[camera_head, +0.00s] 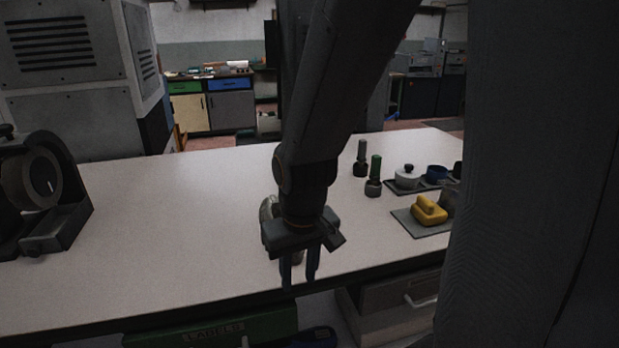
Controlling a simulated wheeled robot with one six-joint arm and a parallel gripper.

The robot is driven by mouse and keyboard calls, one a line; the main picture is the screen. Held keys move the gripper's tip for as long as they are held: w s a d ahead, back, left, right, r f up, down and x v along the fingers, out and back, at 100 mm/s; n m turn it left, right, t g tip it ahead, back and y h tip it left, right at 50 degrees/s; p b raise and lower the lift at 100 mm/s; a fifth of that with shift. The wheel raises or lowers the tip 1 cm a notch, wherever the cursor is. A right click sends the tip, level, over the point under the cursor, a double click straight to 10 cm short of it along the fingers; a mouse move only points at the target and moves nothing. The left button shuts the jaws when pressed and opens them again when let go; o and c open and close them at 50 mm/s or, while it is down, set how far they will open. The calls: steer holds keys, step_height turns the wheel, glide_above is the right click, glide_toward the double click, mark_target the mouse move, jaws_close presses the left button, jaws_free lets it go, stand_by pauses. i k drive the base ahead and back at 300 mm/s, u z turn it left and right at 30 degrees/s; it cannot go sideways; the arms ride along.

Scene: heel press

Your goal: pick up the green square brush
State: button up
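A brush-like thing with an upright green handle (376,168) and a dark grey base stands on the white table, right of my arm. I cannot tell from here whether its base is square. A similar one with a grey handle (362,151) stands just behind it. My gripper (299,278) points down near the table's front edge, left of and nearer than the green-handled thing, and apart from it. Its two fingers are spread. A small grey shape shows partly behind the fingers, mostly hidden.
A yellow block-like thing (429,210) sits on a grey mat (408,222). A dark machine (40,195) stands at the far left. The table's left middle is clear.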

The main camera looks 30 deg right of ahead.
mark_target(374, 176)
steer(key=u, duration=1.6)
steer(key=k, duration=0.7)
steer(key=z, duration=1.4)
steer(key=i, duration=0.5)
steer(key=z, duration=0.05)
